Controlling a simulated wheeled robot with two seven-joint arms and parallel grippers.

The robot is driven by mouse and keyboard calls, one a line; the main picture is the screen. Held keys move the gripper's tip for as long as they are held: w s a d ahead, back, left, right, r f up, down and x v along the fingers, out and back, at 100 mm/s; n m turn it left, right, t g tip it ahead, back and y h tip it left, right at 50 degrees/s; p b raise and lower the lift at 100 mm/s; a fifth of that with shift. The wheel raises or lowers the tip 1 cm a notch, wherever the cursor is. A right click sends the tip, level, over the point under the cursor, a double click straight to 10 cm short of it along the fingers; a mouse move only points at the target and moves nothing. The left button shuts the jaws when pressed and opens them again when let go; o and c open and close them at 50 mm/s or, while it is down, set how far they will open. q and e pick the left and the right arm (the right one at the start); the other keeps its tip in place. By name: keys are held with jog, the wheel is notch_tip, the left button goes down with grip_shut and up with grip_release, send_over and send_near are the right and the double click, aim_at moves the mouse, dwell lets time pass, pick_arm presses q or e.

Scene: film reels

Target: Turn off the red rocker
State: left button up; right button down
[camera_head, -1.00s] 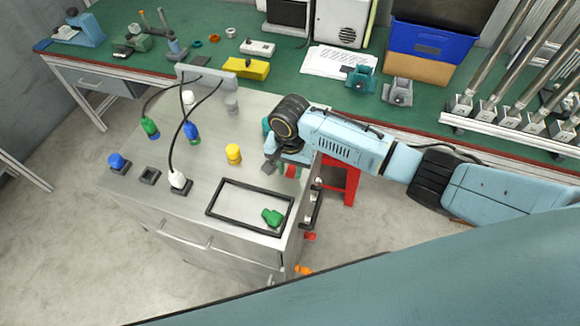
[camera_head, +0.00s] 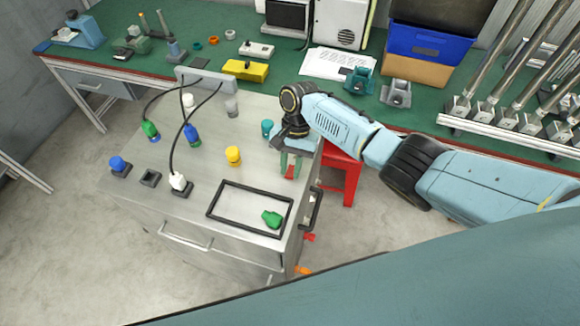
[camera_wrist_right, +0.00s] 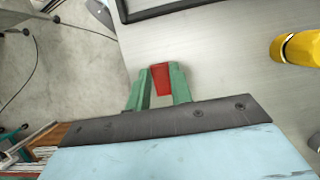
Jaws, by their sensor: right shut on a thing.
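My right gripper (camera_head: 291,166) points down at the right edge of the metal cabinet top (camera_head: 208,165). Its green fingers are on both sides of a small red piece that looks like the red rocker (camera_wrist_right: 160,78). In the right wrist view the gripper (camera_wrist_right: 159,88) is shut on it. I cannot tell which way the rocker is tilted. My left gripper is not in view.
The cabinet top bears a yellow knob (camera_head: 233,156), a teal knob (camera_head: 267,128), cabled plugs and a black frame (camera_head: 212,203) around a green piece (camera_head: 272,219). A red stool (camera_head: 348,178) stands right of the cabinet. A green workbench (camera_head: 300,80) runs behind.

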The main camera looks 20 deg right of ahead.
dwell(0.3)
jog(key=c, duration=1.2)
grip_release()
jog(key=shift+c, duration=0.2)
jog(key=shift+r, duration=0.15)
jog(key=v, duration=1.3)
jog(key=shift+d, duration=0.2)
jog(key=shift+w, duration=0.1)
